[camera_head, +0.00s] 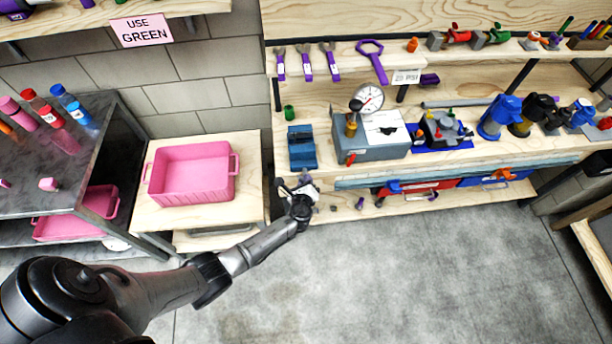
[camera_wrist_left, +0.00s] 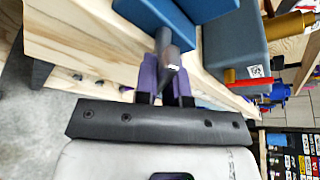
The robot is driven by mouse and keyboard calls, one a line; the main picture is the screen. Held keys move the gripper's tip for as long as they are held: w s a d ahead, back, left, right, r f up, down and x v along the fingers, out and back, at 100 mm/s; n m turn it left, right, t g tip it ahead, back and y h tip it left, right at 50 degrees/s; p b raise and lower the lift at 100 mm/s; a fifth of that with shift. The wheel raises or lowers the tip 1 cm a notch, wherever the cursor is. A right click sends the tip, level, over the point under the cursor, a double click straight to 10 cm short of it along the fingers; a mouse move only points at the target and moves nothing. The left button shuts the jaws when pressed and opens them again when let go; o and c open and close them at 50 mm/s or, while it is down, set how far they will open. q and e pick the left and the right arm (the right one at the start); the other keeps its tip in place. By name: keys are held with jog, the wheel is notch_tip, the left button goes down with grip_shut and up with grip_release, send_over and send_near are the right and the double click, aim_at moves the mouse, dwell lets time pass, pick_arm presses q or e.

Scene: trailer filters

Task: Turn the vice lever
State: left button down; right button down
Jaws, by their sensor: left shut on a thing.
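The blue vice (camera_head: 301,147) is mounted at the left end of the wooden workbench, near its front edge. Its blue body (camera_wrist_left: 160,22) fills the top middle of the left wrist view. The grey vice lever (camera_wrist_left: 168,50) projects from the vice toward my left gripper (camera_wrist_left: 166,78). The gripper's purple-tipped fingers are closed around the lever's end, one on each side. In the head view my left gripper (camera_head: 305,180) is just below the vice at the bench edge, and the lever is mostly hidden there. My right gripper is not in view.
A grey box with a gauge (camera_head: 369,98) stands right of the vice. A red handle (camera_wrist_left: 245,77) juts out near it in the left wrist view. A pink bin (camera_head: 193,174) sits on a wooden cabinet to the left. The floor in front is clear.

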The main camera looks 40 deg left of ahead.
pick_arm(q)
jog(key=shift+r+m+g+y+p, duration=0.3)
jog(key=shift+m+g+p, duration=0.3)
jog(key=shift+m+p, duration=0.4)
jog(key=shift+w+f+m+g+y+p, duration=0.15)
jog(key=shift+m+g+y+p, duration=0.25)
jog(key=shift+m+p, duration=0.4)
jog(key=m+g+y, duration=0.1)
jog(key=m, duration=0.1)
jog(key=shift+f+m, duration=0.1)
jog(key=shift+m, duration=0.2)
jog(key=shift+m+g+y, duration=0.3)
jog(key=shift+g, duration=0.1)
jog(key=c, duration=1.2)
grip_release()
jog(key=shift+p, duration=0.3)
